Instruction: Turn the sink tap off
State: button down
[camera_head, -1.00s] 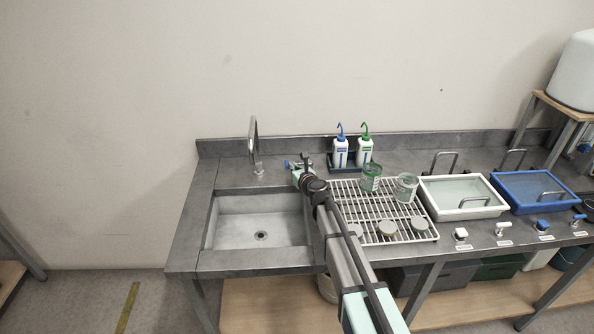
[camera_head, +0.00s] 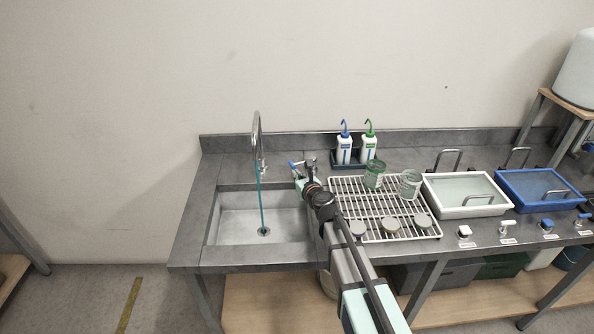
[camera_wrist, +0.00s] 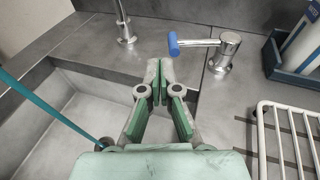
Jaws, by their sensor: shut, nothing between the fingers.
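The sink tap is a tall curved chrome spout (camera_head: 257,138) behind the sink; its base also shows in the wrist view (camera_wrist: 125,30). A thin blue-green stream of water (camera_head: 261,200) runs from it to the drain of the grey sink (camera_head: 225,228); the stream crosses the left of the wrist view (camera_wrist: 40,105). The chrome tap lever with a blue end (camera_wrist: 196,43) stands right of the spout, its blue end pointing left; in the head view it is small (camera_head: 294,164). My gripper (camera_wrist: 160,75) is shut and empty, just in front of the blue end, apparently apart from it.
A white wire rack (camera_head: 375,210) with glass beakers and several round pieces lies to the right of my arm. Two wash bottles (camera_head: 344,150) stand in a dark tray behind it. White and blue basins (camera_head: 463,212) are farther right. The counter left of the sink is clear.

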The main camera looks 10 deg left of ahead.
aim_at(297, 164)
jog(key=s+d, duration=0.1)
jog(key=d, duration=0.1)
jog(key=s+d+b, duration=0.1)
jog(key=d, duration=0.1)
jog(key=s+d+b, duration=0.1)
jog(key=s+d, duration=0.1)
jog(key=d, duration=0.1)
jog(key=shift+r, duration=0.25)
jog(key=shift+d, duration=0.3)
jog(key=p+x, duration=0.2)
jog(key=x, duration=1)
jog(key=shift+w+a+r, duration=0.1)
jog(key=shift+w+a, duration=0.1)
jog(key=shift+w, duration=0.2)
jog(key=shift+w+a+p, duration=0.3)
jog(key=shift+w+p, duration=0.1)
jog(key=shift+w+a, duration=1)
jog(key=shift+s, duration=0.1)
